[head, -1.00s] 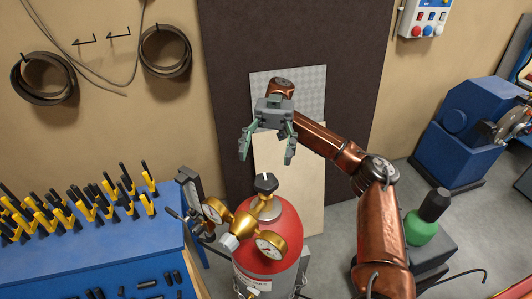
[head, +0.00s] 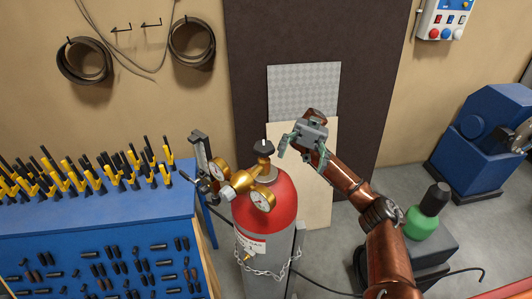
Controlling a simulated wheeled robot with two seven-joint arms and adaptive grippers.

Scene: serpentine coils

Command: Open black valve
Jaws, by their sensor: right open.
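The black valve (head: 263,147) is a small dark knob with a pale mark on top of the red and grey gas cylinder (head: 283,200). Brass gauges (head: 262,198) sit just below it on the cylinder's front left. My right gripper (head: 300,160) is open and empty. In the picture its fingers are just right of the valve, with the near fingertip close to it. I cannot tell the exact depth gap, but no grip on the valve shows. My left gripper is out of view.
A blue workbench (head: 110,230) with several yellow and black clamps (head: 90,175) stands left of the cylinder. A chain (head: 262,270) runs round the cylinder. A green and black bottle (head: 425,215) and a blue machine (head: 485,140) stand to the right.

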